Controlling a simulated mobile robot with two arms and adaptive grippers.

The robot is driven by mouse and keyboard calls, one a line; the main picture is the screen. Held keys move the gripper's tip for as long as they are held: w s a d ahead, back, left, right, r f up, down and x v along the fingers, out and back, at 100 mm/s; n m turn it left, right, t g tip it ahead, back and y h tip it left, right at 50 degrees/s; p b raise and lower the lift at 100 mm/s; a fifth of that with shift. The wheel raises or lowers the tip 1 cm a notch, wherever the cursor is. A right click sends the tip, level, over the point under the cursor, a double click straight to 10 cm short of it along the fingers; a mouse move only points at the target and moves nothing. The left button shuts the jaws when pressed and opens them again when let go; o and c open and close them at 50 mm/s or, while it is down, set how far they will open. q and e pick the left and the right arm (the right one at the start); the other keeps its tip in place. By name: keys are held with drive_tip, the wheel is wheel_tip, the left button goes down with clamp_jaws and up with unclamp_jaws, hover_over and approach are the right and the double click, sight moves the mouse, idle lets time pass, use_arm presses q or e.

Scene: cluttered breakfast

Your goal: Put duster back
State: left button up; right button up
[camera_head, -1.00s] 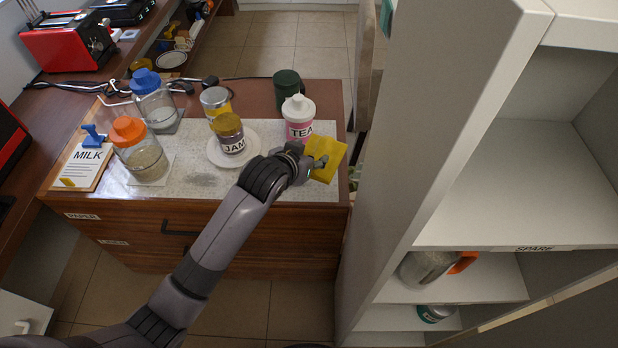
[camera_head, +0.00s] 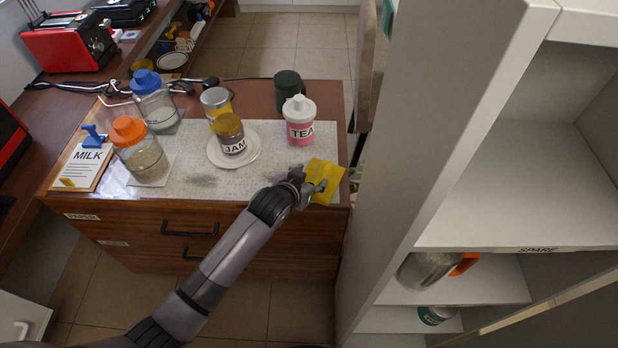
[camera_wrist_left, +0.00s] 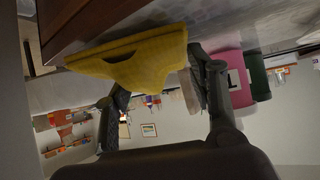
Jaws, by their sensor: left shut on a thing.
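The duster is a yellow cloth (camera_head: 327,181) at the right front corner of the wooden cabinet top. My left gripper (camera_head: 312,187) is shut on it, and its arm comes in from the lower left. In the left wrist view the yellow cloth (camera_wrist_left: 135,60) spreads between and beyond the fingers of the left gripper (camera_wrist_left: 158,85). The cloth covers part of the grey mat's right front edge in the head view; I cannot tell whether it touches the surface. My right gripper is in neither view.
A pink and white TEA jar (camera_head: 299,122) stands just behind the cloth, with a dark green mug (camera_head: 288,90) behind it. A JAM jar (camera_head: 229,135) sits on a white plate (camera_head: 256,153). A tall white shelf unit (camera_head: 430,120) stands close on the right.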

use_arm(q)
drive_tip(key=o, duration=1.1)
drive_tip(key=shift+o, duration=0.2)
drive_tip(key=shift+s+a+r, duration=0.2)
drive_tip(key=shift+s+r, duration=0.15)
drive_tip(key=shift+r, duration=0.05)
drive_tip(key=v, duration=1.1)
drive_tip(key=shift+p, duration=0.4)
drive_tip(key=shift+o, duration=0.6)
drive_tip(key=o, duration=0.5)
